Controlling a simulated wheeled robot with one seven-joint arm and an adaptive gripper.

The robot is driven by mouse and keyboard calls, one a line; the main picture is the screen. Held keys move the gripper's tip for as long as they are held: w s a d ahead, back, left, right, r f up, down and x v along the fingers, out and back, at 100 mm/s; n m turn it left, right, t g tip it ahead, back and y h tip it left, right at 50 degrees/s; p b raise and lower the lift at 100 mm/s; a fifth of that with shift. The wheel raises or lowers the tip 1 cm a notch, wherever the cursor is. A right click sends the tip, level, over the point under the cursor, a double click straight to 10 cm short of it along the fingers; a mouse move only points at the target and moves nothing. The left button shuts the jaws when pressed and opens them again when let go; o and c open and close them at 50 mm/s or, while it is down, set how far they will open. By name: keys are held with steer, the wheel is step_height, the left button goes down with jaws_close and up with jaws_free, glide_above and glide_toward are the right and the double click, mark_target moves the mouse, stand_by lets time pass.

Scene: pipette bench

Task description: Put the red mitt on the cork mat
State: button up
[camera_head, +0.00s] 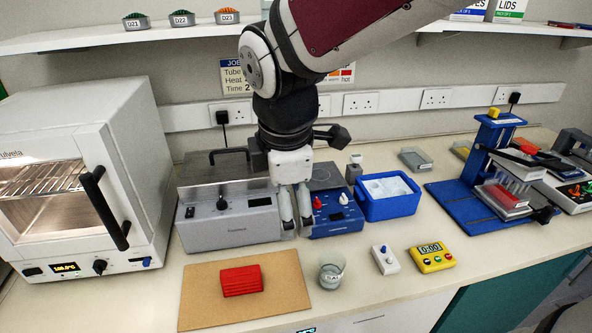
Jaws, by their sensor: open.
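The red mitt (242,280), a small ridged red pad, lies flat on the brown cork mat (205,305) at the front of the bench, inside the mat's edges. My gripper (297,222) is open and points down, with nothing visible between its fingers. It is in front of the grey and blue bench devices, behind and to the right of the mitt, apart from it.
A glass beaker (331,274) stands just right of the mat. A grey heater box (230,225) and a blue stirrer (338,220) are near my fingers. A white oven (75,180) stands left. A blue ice tub (389,207) and yellow timer (432,258) are right.

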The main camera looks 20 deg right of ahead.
steer(key=s+d+r+m+t+y, duration=0.1)
steer(key=s+d+r+m, duration=0.3)
steer(key=s+m, duration=0.6)
steer(key=r+m+t, duration=0.1)
steer(key=m, duration=0.5)
steer(key=shift+s+r+t, duration=0.15)
steer(key=shift+r+t, duration=0.05)
steer(key=shift+t, duration=0.2)
